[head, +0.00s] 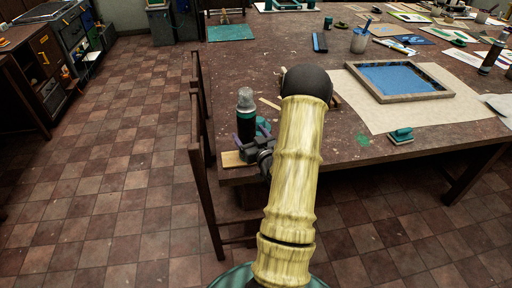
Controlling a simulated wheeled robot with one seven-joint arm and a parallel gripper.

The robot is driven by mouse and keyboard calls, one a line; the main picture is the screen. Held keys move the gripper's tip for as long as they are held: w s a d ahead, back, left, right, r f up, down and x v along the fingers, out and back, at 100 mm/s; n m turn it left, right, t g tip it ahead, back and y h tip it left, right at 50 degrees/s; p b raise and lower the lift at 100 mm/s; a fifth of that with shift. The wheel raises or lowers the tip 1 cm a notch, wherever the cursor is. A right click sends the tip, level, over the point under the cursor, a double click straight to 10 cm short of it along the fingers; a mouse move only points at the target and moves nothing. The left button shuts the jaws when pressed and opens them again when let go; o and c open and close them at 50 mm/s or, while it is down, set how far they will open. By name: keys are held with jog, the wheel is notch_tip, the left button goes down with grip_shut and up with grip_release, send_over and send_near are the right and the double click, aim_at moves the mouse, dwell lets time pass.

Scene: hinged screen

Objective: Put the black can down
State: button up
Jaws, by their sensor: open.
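The black can (246,113) stands upright near the left front corner of the big brown table (225,88). It has a clear grey cap and a teal band low down. My gripper (252,141) is open at the can's lower part, with the can's base hidden behind it. I cannot tell whether a finger still touches the can. My arm hides part of the table to the right of the gripper.
A wooden strip (233,159) lies at the table's front edge. A hinged screen (441,93) with blue mesh lies on pale paper to the right. A teal-handled tool (401,135) lies near the front edge. A chair (200,165) stands against the table's left side.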

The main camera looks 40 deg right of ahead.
jog(key=v, duration=0.3)
jog(key=b+v, duration=0.1)
jog(key=v, duration=0.1)
jog(key=shift+s+d, duration=0.2)
jog(key=shift+s, duration=0.1)
jog(key=shift+w, duration=0.15)
jog(key=w+a+n+g+y, duration=0.35)
jog(key=a+g, duration=0.35)
jog(key=a, duration=0.6)
jog(key=s+a+r+g+y, duration=0.1)
jog(key=s+a+g, duration=0.2)
jog(key=s+a, duration=0.3)
jog(key=s+a+r+g, duration=0.1)
jog(key=s+a+g, duration=0.3)
jog(key=a, duration=0.7)
jog(key=s, duration=0.2)
jog(key=shift+s+a+g+y, duration=0.3)
jog(key=shift+s+a+y, duration=0.05)
jog(key=shift+a, duration=0.05)
